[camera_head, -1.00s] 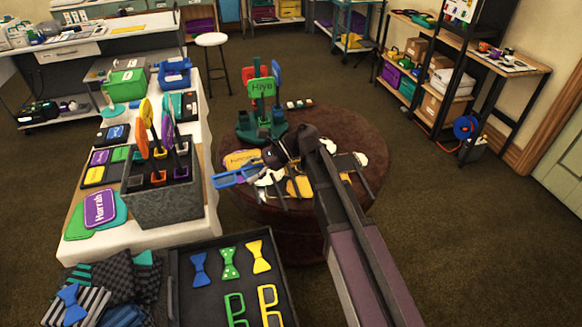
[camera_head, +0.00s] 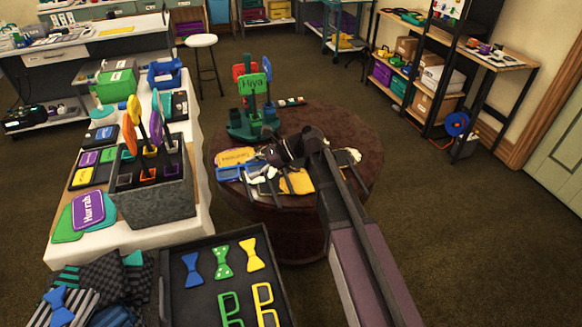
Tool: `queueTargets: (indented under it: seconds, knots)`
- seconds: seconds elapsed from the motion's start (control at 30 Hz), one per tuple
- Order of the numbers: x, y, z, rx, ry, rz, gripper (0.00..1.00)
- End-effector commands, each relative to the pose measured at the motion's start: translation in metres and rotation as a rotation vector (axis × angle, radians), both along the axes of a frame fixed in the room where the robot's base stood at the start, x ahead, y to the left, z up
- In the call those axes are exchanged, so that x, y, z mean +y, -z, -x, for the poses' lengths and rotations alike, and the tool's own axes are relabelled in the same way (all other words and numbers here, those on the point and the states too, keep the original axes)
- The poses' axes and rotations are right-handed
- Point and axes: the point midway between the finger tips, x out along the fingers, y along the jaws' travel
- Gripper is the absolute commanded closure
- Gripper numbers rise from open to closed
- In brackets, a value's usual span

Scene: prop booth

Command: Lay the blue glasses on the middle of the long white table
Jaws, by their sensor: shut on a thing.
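The blue glasses (camera_head: 230,173) show at the left rim of the round brown ottoman in the head view. My gripper (camera_head: 262,172) is shut on them at their right end. I cannot tell how high they are above the ottoman. My wrist and forearm reach in from the lower right and hide part of the ottoman top. The long white table (camera_head: 203,190), covered with a white cloth, stands to the left of the glasses, with a gap of floor between it and the ottoman.
The ottoman (camera_head: 345,125) carries a green sign stand (camera_head: 252,118), a yellow sign (camera_head: 237,156) and other props. A black tray (camera_head: 200,303) of bow ties is in front.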

Motion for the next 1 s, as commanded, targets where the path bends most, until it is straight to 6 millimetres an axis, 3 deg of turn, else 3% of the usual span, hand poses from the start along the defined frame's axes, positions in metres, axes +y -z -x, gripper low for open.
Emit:
queueTargets:
  seconds: [0.03, 0.47, 1.0]
  knots:
    - [-0.009, 0.016, -0.007, -0.001, 0.042, 0.001, 0.68]
    - [-0.088, 0.089, -0.079, -0.001, 0.455, 0.005, 0.68]
    - [-0.218, 0.174, -0.148, -0.001, 0.959, -0.001, 0.68]
